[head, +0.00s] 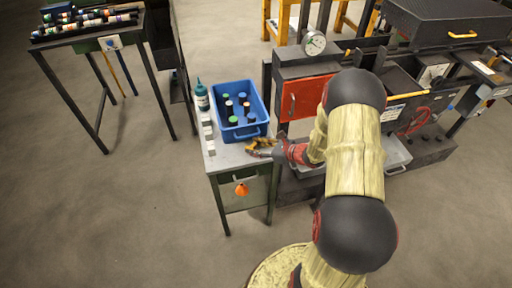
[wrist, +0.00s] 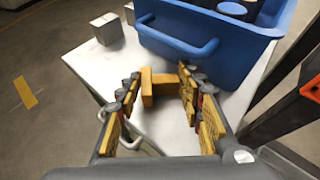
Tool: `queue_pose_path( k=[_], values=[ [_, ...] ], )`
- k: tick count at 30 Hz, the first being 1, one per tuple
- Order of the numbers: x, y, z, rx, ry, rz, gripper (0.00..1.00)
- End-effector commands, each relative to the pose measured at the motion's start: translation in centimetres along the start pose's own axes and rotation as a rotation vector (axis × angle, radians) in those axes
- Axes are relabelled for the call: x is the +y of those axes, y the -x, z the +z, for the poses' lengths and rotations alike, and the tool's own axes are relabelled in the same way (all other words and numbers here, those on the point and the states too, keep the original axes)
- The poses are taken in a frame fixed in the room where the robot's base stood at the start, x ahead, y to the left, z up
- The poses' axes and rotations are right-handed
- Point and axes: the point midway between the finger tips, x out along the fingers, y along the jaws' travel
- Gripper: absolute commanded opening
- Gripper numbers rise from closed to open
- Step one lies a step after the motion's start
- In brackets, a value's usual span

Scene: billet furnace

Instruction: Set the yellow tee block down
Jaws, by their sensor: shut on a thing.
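The yellow tee block (wrist: 160,84) is between the fingertips of my gripper (wrist: 157,88) in the wrist view. My gripper is shut on it, with yellow pads on both fingers. The block is over the pale top of the small table (wrist: 165,125), close in front of the blue bin. I cannot tell whether its underside touches the tabletop. In the head view my gripper (head: 264,148) is over the table's front right corner, and the block is hard to tell apart from the yellow pads there.
The blue bin (head: 262,127) holds several capped bottles. A teal bottle (head: 202,96) and several pale grey blocks (head: 207,128) line the table's left side. The red-doored furnace (head: 305,97) stands close to the right. Bare tabletop shows in front of the bin.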

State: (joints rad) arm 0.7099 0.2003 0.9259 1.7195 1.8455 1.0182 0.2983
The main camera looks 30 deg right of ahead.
Motion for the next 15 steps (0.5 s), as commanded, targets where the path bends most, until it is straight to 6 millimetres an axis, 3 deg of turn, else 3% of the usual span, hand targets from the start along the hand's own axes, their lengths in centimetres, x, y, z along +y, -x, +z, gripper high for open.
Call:
queue_pose_path(
  k=[10,15],
  values=[
    [0.01,-0.04,-0.14,0.0,-0.001,0.0,0.55],
    [0.01,-0.04,-0.14,0.0,-0.001,0.0,0.56]
  ],
)
